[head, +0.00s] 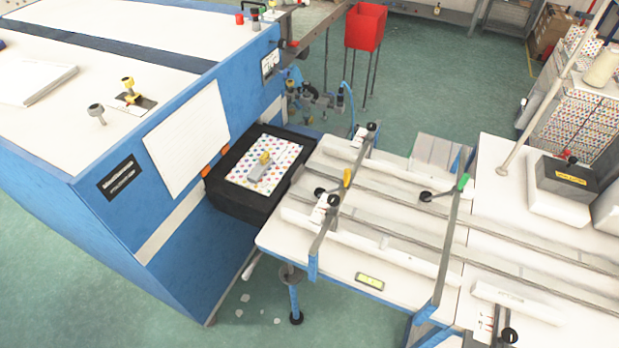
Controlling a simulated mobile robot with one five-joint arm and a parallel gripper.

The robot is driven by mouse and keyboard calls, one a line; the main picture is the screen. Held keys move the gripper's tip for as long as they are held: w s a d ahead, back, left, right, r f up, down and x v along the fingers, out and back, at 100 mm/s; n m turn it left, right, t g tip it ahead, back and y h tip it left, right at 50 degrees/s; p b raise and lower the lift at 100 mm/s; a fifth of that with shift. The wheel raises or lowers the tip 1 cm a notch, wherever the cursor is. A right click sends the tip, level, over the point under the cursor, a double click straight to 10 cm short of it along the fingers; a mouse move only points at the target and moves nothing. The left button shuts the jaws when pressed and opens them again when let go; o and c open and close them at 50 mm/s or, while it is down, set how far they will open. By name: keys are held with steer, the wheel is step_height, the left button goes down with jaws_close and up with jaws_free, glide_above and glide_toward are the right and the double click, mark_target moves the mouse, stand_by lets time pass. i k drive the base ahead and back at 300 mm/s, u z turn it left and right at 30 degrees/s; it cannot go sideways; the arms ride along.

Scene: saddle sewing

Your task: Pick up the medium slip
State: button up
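I cannot tell for sure which thing is the medium slip. A small pale slip with red marks (484,316) lies near the lower right of the white table, partly hidden by a white bar and a black knob. A small card (144,101) lies on top of the blue machine under a yellow-knobbed piece. A yellow-green label (370,281) is on the table's front part. A large white sheet (188,137) is on the machine's sloped side. My gripper is not in view.
The blue machine (120,190) fills the left. A dotted stack (264,160) sits on its black tray (240,207). The white table (290,240) carries rails and clamp arms. A red bin (366,26) stands behind. Green floor (430,85) is open at the back; white scraps lie on the front floor.

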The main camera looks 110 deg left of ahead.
mark_target(261, 168)
steer(key=u, duration=0.05)
steer(key=i, duration=1.2)
steer(key=u, duration=5.15)
steer(key=i, duration=1.65)
steer(key=z, duration=0.05)
